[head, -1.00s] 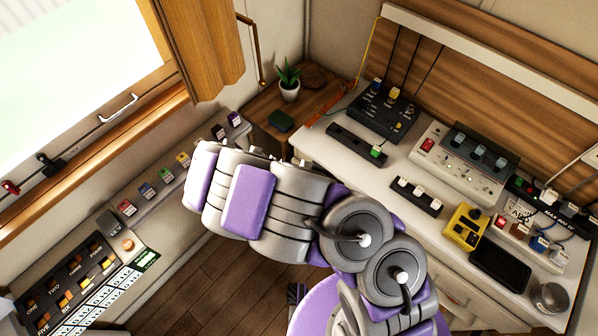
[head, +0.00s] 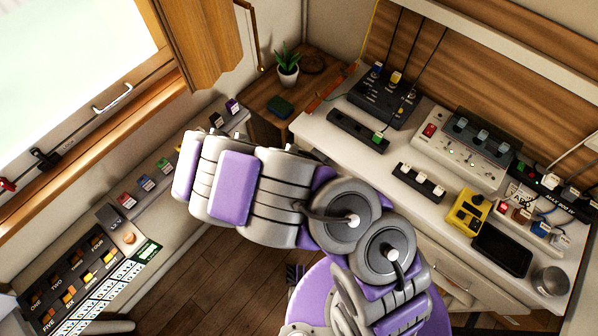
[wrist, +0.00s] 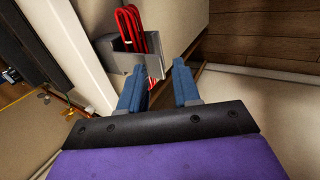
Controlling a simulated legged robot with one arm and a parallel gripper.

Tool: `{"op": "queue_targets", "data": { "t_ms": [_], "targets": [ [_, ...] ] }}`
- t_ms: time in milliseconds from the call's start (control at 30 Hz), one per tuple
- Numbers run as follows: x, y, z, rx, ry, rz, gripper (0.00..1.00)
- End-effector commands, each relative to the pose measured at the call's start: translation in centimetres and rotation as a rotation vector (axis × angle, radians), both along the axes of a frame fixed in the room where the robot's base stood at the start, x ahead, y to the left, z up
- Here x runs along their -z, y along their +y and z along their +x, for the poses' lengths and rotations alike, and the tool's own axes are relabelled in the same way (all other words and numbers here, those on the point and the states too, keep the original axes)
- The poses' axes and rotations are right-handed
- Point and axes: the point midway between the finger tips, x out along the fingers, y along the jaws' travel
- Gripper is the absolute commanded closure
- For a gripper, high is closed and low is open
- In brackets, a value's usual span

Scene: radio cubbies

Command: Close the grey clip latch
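My gripper (wrist: 158,68) shows in the wrist view with two blue fingers apart and nothing between them. Just beyond the fingertips is a grey metal holder (wrist: 112,62) with a red looped cable (wrist: 132,25) in it, mounted beside a pale post. I cannot pick out the grey clip latch with certainty in either view. I cannot tell whether the fingers touch the holder. In the head view my purple and grey arm reaches left across the middle, and its gripper end is hidden.
A window with a black catch (head: 45,158) and white handle (head: 113,98) is at the left. Below it stands a switch panel (head: 75,280). A white desk (head: 315,122) with radio gear is at the right. A potted plant (head: 287,66) stands at the back. Floor shows between.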

Motion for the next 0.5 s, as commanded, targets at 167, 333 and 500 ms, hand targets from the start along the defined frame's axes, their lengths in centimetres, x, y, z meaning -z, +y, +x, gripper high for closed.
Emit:
{"op": "queue_targets", "data": {
  "t_ms": [167,333,500],
  "targets": [
    [-2.6,0.7,-1.0,-0.002,-0.002,0.002,0.68],
    [-6.0,1.6,-2.4,-0.003,-0.003,0.01,0.68],
    [-9.3,2.6,-4.0,-0.003,-0.001,0.01,0.68]
  ]
}}
